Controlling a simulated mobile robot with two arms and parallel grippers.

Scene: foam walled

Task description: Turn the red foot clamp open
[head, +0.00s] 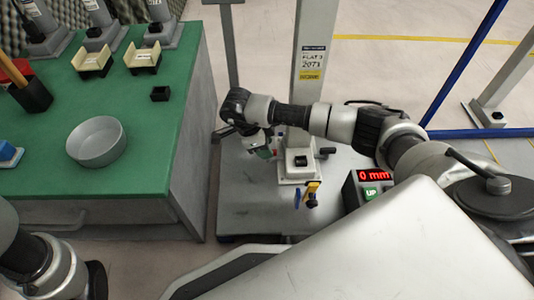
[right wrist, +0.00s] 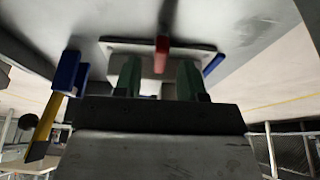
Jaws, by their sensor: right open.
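The red foot clamp (right wrist: 162,54) shows in the right wrist view as a short red lever in front of a pale plate (right wrist: 120,48) on a grey post foot. My right gripper (right wrist: 159,80) is open, with its two green fingers on either side of the lever and slightly below it in the picture. Nothing is visibly gripped, and I cannot tell whether a finger touches the lever. In the head view my right gripper (head: 265,152) is beside the post's foot, and the red lever is hard to make out. My left arm shows at the lower left, its gripper out of frame.
The grey post (head: 312,80) stands on a grey platform (head: 245,205). A blue lever (right wrist: 214,65) and a yellow-and-blue part (right wrist: 66,75) flank the clamp. A control box (head: 368,188) reads 0 mm. A green table (head: 150,180) with a grey bowl (head: 95,141) is left.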

